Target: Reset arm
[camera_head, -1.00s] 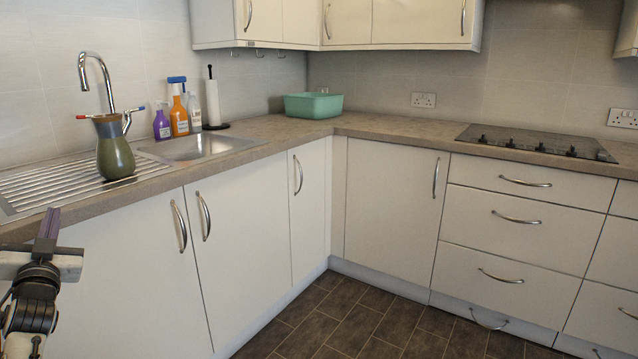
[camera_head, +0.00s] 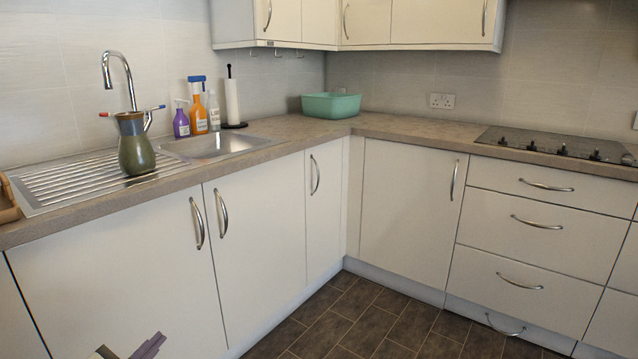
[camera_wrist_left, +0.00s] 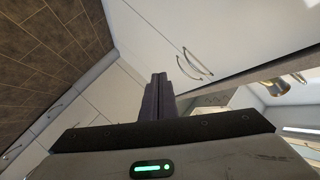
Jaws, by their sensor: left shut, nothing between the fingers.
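My left gripper (camera_head: 148,347) shows only as purple-grey fingertips at the bottom edge of the head view, in front of the white cabinet doors below the counter. In the left wrist view its fingers (camera_wrist_left: 157,98) are together with nothing between them. They point toward the white cabinet fronts (camera_wrist_left: 200,30) and touch nothing that I can see. My right gripper is not in view.
A green-brown jug (camera_head: 136,152) stands on the steel drainer beside the sink (camera_head: 222,145). Bottles (camera_head: 199,107), a paper roll (camera_head: 232,103) and a green basin (camera_head: 331,105) stand further back. The dark tiled floor (camera_head: 360,315) is clear.

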